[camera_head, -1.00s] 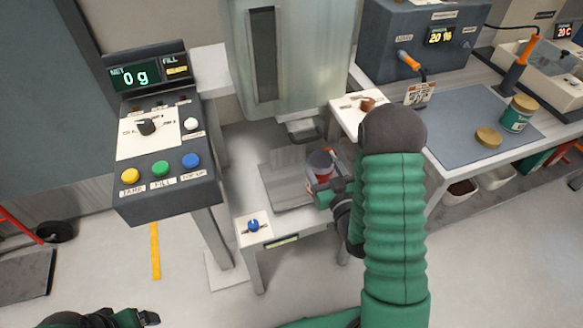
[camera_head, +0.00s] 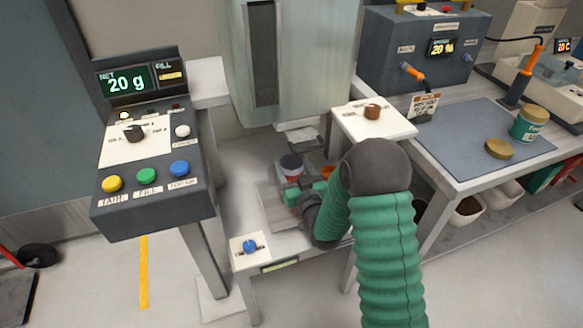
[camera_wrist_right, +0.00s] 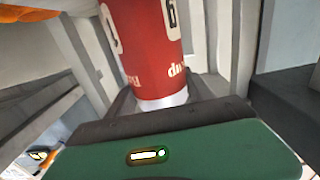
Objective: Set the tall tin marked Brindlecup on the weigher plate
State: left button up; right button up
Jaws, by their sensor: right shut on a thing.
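A red tin (camera_head: 292,178) with a dark grey top stands upright over the weigher plate (camera_head: 271,207), below the spout of the big hopper. My right gripper (camera_head: 299,187) is shut on the tin. Its fingers and my arm hide the tin's lower part, so I cannot tell whether its base fully touches the plate. The weigher display (camera_head: 126,84) reads 20 g. My left gripper is out of view.
A control box (camera_head: 155,195) with yellow, green and blue buttons stands at left. The spout (camera_head: 302,136) hangs close above the tin. A blue knob (camera_head: 250,246) is at the plate's front left. A green tin (camera_head: 530,126) and lid (camera_head: 499,149) are on the right bench.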

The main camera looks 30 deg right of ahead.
jog(key=o, duration=1.2)
jog(key=shift+d+f, duration=0.1)
jog(key=shift+d, duration=0.05)
jog(key=shift+s, duration=0.1)
